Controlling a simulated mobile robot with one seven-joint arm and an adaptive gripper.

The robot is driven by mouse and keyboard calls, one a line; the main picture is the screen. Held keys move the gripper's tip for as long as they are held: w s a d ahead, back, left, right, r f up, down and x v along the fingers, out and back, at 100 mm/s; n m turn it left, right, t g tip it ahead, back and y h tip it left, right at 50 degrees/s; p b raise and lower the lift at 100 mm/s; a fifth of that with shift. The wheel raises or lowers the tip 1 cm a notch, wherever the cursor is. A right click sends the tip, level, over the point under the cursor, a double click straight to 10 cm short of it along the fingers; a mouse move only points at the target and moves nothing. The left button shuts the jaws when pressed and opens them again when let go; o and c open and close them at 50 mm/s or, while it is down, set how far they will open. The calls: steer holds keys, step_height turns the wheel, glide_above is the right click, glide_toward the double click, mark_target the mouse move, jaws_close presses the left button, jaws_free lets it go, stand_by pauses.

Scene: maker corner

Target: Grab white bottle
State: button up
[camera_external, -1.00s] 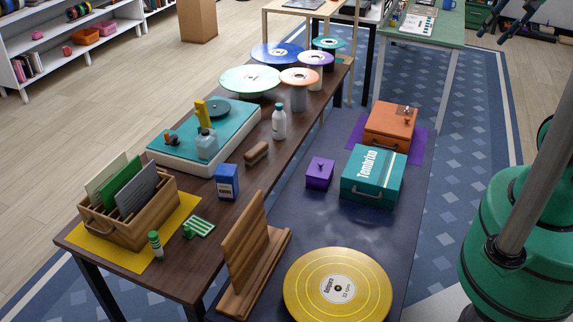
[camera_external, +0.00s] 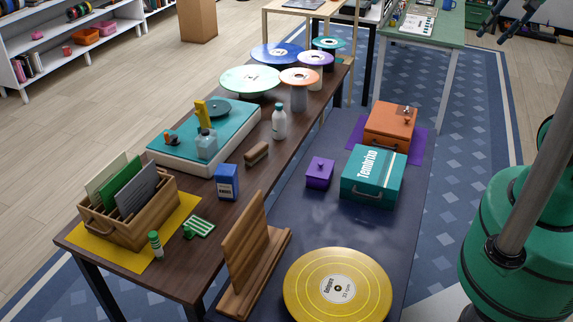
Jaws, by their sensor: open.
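The white bottle (camera_external: 279,123) stands upright on the dark wooden table (camera_external: 236,203), right of the teal record player. What looks like my gripper (camera_external: 496,30) shows at the top right edge, partly cut off by the frame. Its dark fingers are apart, with nothing seen between them, and it is far from the bottle.
A teal record player (camera_external: 236,127) with a clear bottle (camera_external: 207,144) is left of the white bottle. A wooden brush (camera_external: 256,153) lies in front. Record-topped stands (camera_external: 299,98) are behind. Boxes (camera_external: 374,174) sit on the lower dark surface (camera_external: 345,222) to the right.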

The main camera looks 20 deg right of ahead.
steer(key=o, duration=0.6)
steer(key=shift+w, duration=0.1)
steer(key=w+a+b, duration=0.1)
steer(key=w+a, duration=0.1)
steer(key=w, duration=0.7)
steer(key=w+a+b, duration=0.1)
steer(key=w+a, duration=0.1)
steer(key=w, duration=0.7)
steer(key=w+a+f+b, duration=0.1)
steer(key=w+a+f, duration=0.25)
steer(key=w, duration=0.55)
steer(key=w+a+f+b, duration=0.1)
steer(key=w+a+f, duration=0.25)
steer(key=w, duration=0.45)
steer(key=shift+m+g, duration=0.4)
steer(key=shift+g, duration=0.1)
steer(key=w+a+f+b, duration=0.1)
steer(key=w+a+f, duration=0.5)
steer(key=f, duration=0.5)
steer(key=w+a+f+b, duration=0.1)
steer(key=w+a+f, duration=0.6)
steer(key=f, duration=0.5)
steer(key=w+a+f+b, duration=0.1)
steer(key=w+a+f, duration=0.6)
steer(key=f, duration=0.5)
steer(key=shift+w+a, duration=0.15)
steer(key=shift+w, duration=0.55)
